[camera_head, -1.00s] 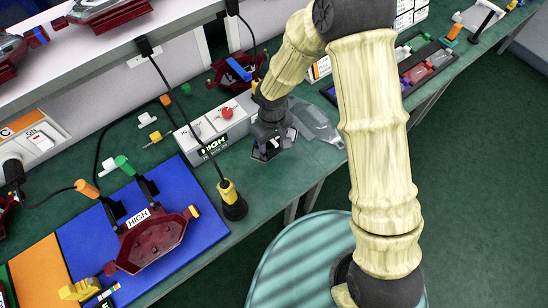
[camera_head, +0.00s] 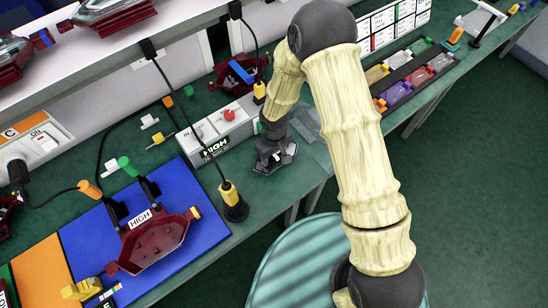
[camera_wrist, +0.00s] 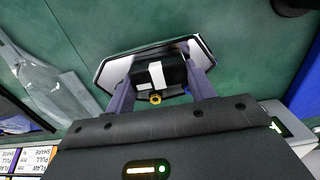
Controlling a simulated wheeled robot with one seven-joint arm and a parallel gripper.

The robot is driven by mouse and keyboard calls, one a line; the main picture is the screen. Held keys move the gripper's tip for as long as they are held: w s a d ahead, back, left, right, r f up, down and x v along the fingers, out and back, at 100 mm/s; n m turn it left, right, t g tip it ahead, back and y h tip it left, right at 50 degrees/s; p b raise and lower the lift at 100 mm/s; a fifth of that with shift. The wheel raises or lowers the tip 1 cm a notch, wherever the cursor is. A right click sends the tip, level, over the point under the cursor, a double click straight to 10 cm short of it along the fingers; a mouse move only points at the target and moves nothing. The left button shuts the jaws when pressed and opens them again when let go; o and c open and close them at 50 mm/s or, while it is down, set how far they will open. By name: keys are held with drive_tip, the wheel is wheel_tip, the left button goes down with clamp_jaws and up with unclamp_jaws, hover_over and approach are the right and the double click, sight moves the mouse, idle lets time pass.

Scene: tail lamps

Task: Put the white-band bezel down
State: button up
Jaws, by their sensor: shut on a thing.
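The white-band bezel (camera_wrist: 155,75) is a six-sided plate with a pale rim and a dark block crossed by a white band. My gripper (camera_wrist: 160,82) is shut on the block, with one purple-grey finger on each side. In the head view my gripper (camera_head: 270,150) points down over the green bench, and the bezel (camera_head: 286,161) shows partly beneath it near the front edge. The bezel is close to the bench top; I cannot tell whether it touches.
A grey switch box (camera_head: 216,133) with a red button stands left of my gripper. A dark red lamp housing (camera_head: 155,240) lies on a blue mat (camera_head: 85,236). A clear bag (camera_wrist: 50,88) lies beside the bezel. A tray of coloured lenses (camera_head: 414,75) is at right.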

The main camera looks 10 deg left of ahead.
drive_tip(key=shift+f, duration=1.5)
drive_tip(key=shift+f, duration=0.2)
drive_tip(key=o, duration=1.1)
drive_tip(key=shift+r, duration=0.2)
wheel_tip(320, 180, up, 12)
drive_tip(key=shift+r+b, duration=0.1)
drive_tip(key=shift+b, duration=0.4)
